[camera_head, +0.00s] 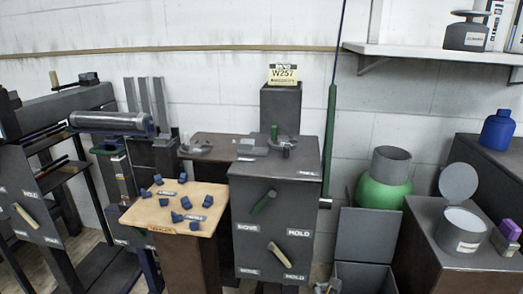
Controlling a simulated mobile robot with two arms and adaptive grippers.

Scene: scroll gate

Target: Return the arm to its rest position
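Neither of my grippers can be made out in the head view, and I see no arm clearly reaching into the scene. A dark grey cabinet (306,222) stands in the middle, with a green lever (263,203) and a cream lever (291,253) on its front, near labels reading "HOLD". A small wooden-topped table (150,212) stands to its left with several small blue blocks (180,202) on it.
A dark rack with a roller (108,122) stands at the left. At the right are a green round vessel (383,194), an open grey box (365,236), a lidded grey canister (461,229) and a blue bottle (497,131). A white shelf (430,52) hangs above.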

